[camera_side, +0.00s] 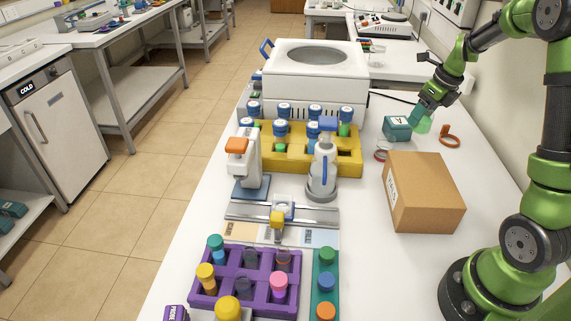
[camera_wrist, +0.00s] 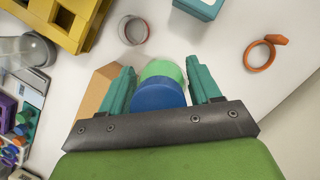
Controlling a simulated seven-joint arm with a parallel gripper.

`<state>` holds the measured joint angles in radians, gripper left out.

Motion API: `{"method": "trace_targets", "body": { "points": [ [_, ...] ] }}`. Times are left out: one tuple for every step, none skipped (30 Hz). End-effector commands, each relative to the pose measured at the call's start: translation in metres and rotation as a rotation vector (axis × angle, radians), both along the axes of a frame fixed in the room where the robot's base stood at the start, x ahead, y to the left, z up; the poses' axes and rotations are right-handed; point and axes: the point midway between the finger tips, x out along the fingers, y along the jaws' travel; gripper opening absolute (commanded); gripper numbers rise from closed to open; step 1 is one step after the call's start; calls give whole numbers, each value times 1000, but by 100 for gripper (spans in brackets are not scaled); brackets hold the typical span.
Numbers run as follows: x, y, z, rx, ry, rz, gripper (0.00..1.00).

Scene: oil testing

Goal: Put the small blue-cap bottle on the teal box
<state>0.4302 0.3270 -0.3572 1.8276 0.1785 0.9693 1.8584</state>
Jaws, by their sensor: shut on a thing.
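My gripper (camera_wrist: 162,88) is shut on the small blue-cap bottle. The bottle's blue cap (camera_wrist: 158,95) and green body (camera_wrist: 160,69) show between the teal fingers in the wrist view. In the side view, the green lower end of the bottle (camera_side: 422,125) sticks out below my gripper (camera_side: 427,110), which hides the cap. The teal box (camera_side: 396,128) sits on the white table just left of the bottle in the side view. One edge of the teal box (camera_wrist: 200,8) shows at the top of the wrist view. The bottle looks held above the table, apart from the box in the wrist view.
A cardboard box (camera_side: 425,190) stands in front of my gripper. An orange ring (camera_side: 449,138) lies right of the teal box, and a clear round ring (camera_wrist: 133,30) lies nearby. A yellow rack (camera_side: 290,153) of blue-cap bottles and a white centrifuge (camera_side: 315,75) are to the left.

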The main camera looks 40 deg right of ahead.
Motion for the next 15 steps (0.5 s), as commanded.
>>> {"method": "trace_targets", "body": {
  "points": [
    [11,-9,-2,-1,1,0,19],
    [17,-14,-3,-2,1,-2,19],
    [26,-21,-5,-1,1,0,19],
    [32,-25,-5,-1,1,-1,19],
    [38,-30,-6,-1,1,0,19],
    [46,-35,-7,-1,0,0,19],
    [52,-40,-7,-1,0,0,19],
    [57,-44,-8,-2,0,0,19],
    [64,-49,-9,-1,1,0,19],
    [70,-53,-10,-1,0,1,19],
    [75,-56,-10,0,1,1,19],
    [81,-62,-11,-1,0,1,19],
    [86,-65,-11,-1,0,0,19],
    [90,-68,-12,-1,0,1,19],
    [95,-71,-12,0,0,1,19]
  ]
}}
